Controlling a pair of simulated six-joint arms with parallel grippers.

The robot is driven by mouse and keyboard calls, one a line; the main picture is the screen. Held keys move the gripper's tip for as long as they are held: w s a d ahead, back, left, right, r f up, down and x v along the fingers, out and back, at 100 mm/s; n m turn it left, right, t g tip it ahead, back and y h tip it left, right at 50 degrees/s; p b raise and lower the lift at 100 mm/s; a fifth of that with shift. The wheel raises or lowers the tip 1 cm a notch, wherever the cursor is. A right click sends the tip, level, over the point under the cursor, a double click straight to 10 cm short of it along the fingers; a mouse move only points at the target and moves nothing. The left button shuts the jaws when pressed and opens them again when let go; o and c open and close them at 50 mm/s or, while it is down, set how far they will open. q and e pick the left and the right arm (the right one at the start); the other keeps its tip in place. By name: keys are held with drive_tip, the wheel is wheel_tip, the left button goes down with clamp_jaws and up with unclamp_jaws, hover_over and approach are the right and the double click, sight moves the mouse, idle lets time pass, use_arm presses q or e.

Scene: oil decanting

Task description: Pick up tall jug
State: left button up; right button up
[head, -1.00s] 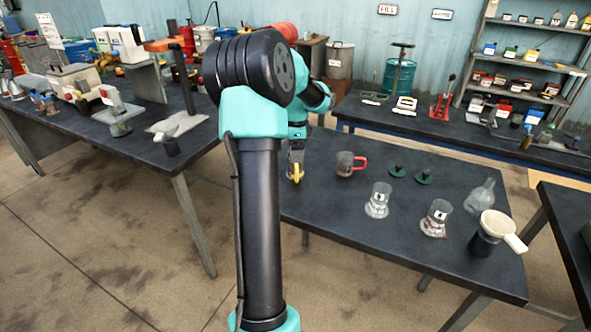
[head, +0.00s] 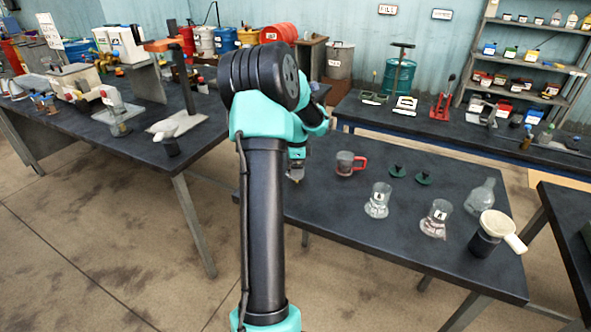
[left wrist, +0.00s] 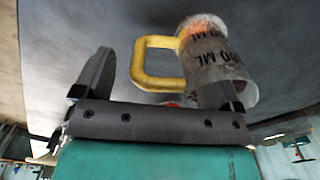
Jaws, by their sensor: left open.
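In the left wrist view, a clear jug (left wrist: 214,62) with black "ML" lettering has a yellow handle (left wrist: 158,62). My left gripper (left wrist: 165,75) is open. The handle lies between its two fingers, and the right finger overlaps the jug's body. I cannot tell whether either finger touches the jug. In the head view, my left gripper (head: 295,172) is low over the table's left end, mostly hidden behind my arm, which also hides this jug. A second, smaller jug (head: 345,164) with a red handle stands to its right. My right gripper is not in view.
On the dark table (head: 330,212) stand two labelled glass beakers (head: 377,202) (head: 436,218), two green stoppers (head: 397,171) (head: 423,178), a clear flask (head: 481,197) and a dark vessel with a cream funnel (head: 498,228). The table's front left is clear.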

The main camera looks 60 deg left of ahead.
use_arm(q)
drive_tip(key=shift+f, duration=0.45)
drive_tip(key=c, duration=1.2)
